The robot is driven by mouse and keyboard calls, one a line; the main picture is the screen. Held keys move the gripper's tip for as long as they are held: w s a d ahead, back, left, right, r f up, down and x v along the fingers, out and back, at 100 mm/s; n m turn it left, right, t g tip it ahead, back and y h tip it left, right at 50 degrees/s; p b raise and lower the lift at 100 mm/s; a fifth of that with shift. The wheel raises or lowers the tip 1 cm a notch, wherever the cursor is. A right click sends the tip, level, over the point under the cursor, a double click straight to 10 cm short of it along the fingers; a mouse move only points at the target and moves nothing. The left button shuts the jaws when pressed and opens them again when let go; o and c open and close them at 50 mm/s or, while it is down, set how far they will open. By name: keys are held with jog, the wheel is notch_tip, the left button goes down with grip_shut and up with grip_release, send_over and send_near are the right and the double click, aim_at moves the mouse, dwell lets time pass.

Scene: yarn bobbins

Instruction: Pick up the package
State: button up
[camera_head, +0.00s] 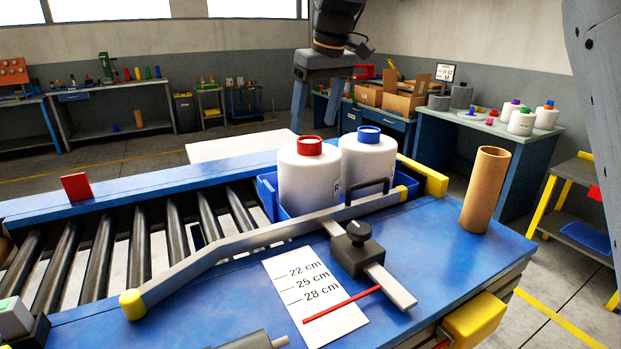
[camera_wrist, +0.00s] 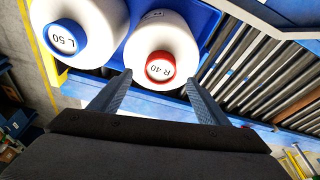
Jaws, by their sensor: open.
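Two white yarn packages stand upright side by side in a blue tray (camera_head: 267,197). One has a red-topped core (camera_head: 309,146), reading "R 40" in the wrist view (camera_wrist: 160,68); its white body (camera_head: 308,182) is on the left. The other has a blue-topped core (camera_head: 369,134), reading "L 50" in the wrist view (camera_wrist: 66,38). My gripper (camera_head: 314,117) is open and empty above and behind the packages. In the wrist view its fingertips (camera_wrist: 158,79) point toward the red-topped package, one on either side of its near edge, apparently not touching it.
A grey guide rail (camera_head: 240,240) runs along the roller conveyor (camera_head: 140,240). A black clamp (camera_head: 358,250) sits on a bar beside a 22–28 cm scale card (camera_head: 311,290). A brown cardboard tube (camera_head: 486,190) stands on the blue table at right. A red block (camera_head: 76,187) stands on the far rail.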

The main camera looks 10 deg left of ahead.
aim_at(310, 139)
jog(key=shift+p+x, duration=0.95)
jog(key=shift+x, duration=1.65)
grip_shut()
jog(key=shift+r, duration=0.15)
